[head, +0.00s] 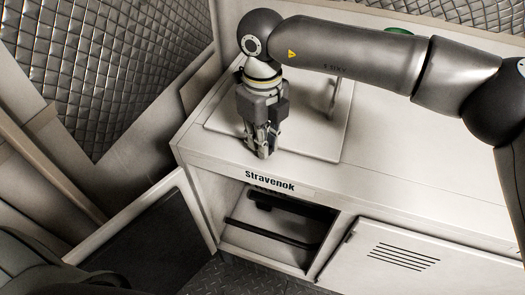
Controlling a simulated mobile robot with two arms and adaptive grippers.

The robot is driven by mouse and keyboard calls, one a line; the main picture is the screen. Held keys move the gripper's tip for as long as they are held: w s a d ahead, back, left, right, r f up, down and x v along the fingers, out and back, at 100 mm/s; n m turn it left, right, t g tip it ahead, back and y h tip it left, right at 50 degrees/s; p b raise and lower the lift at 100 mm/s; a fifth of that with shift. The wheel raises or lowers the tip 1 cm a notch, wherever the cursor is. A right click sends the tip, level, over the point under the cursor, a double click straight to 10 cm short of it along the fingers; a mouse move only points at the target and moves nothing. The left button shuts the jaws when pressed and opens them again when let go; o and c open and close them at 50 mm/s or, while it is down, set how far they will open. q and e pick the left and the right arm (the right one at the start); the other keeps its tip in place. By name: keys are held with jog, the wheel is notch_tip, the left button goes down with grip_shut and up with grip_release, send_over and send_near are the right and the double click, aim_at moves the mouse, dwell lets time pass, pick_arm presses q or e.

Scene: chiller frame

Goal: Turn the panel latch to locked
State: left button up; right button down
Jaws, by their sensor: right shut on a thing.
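My right gripper (262,149) points down at the near left part of a pale raised panel (318,143) on top of the white cabinet. Its fingers are shut on the panel latch, close to the panel's front edge. The fingers hide the latch, so its turn position cannot be told. My right forearm crosses above the panel and hides part of its far side. My left gripper is out of view.
A bar handle (333,103) stands on the panel. The cabinet front carries a "Stravenok" label (270,181) above an open compartment (272,222). A vented door (405,255) is at right. A quilted wall (105,60) rises at left.

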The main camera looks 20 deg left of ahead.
jog(key=m+b, duration=0.6)
jog(key=b, duration=0.1)
jog(key=shift+f+m, duration=0.2)
jog(key=shift+m, duration=0.1)
jog(key=m+b, duration=0.3)
jog(key=shift+r+m+b, duration=0.25)
jog(key=shift+m+b, duration=0.7)
jog(key=shift+m, duration=0.75)
jog(key=c, duration=1.5)
grip_release()
notch_tip(320, 180, up, 12)
jog(key=shift+f, duration=0.1)
